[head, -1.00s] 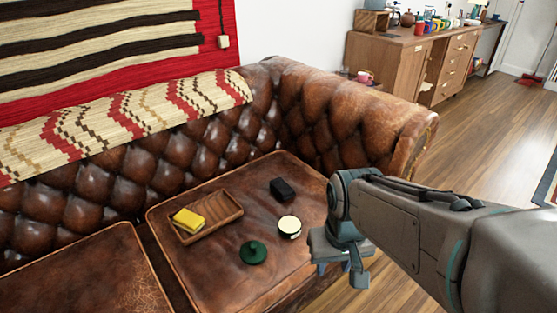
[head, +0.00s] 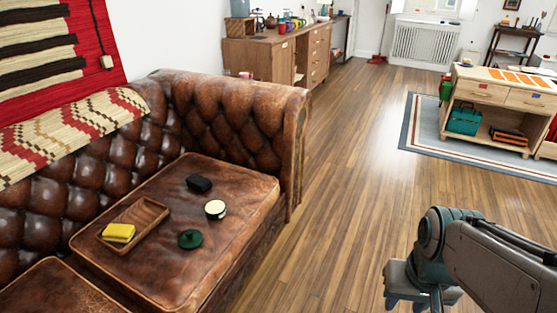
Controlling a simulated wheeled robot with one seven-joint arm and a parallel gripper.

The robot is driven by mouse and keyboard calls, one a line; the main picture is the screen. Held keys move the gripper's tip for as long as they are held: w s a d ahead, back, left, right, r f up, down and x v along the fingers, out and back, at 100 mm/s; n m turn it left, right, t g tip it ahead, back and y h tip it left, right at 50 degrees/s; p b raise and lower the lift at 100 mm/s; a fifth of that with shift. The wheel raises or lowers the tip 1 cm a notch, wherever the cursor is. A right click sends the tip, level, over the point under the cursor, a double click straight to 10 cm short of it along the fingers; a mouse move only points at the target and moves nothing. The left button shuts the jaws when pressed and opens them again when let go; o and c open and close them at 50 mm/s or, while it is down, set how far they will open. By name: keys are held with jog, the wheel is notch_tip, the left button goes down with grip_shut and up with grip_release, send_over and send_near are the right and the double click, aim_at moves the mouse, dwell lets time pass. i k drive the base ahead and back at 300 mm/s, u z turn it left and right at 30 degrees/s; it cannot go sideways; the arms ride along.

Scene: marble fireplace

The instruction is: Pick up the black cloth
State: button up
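A small black item (head: 198,183), blocky like a folded cloth, lies on the right seat cushion of the brown leather sofa (head: 255,190). It is behind a round cream-topped tin (head: 215,209) and right of a wooden tray (head: 150,211). I cannot tell for sure that it is cloth. My gripper (head: 412,303) is at the bottom right over the wooden floor, well to the right of the sofa and apart from the black item. Its fingers are small and partly cut off by the frame edge, so its opening is unclear.
The tray holds a yellow folded item (head: 118,232). A dark green round lid (head: 190,239) lies in front of the tin. The sofa's rolled arm (head: 292,140) rises on the right. Open floor (head: 345,170) lies between sofa and workbench (head: 503,100). A wooden sideboard (head: 270,58) stands behind.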

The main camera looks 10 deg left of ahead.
aim_at(201, 183)
jog(key=z, duration=0.2)
jog(key=i, duration=1.65)
jog(key=u, duration=1.5)
jog(key=i, duration=0.8)
jog(key=u, duration=1)
jog(key=i, duration=0.2)
jog(key=u, duration=0.25)
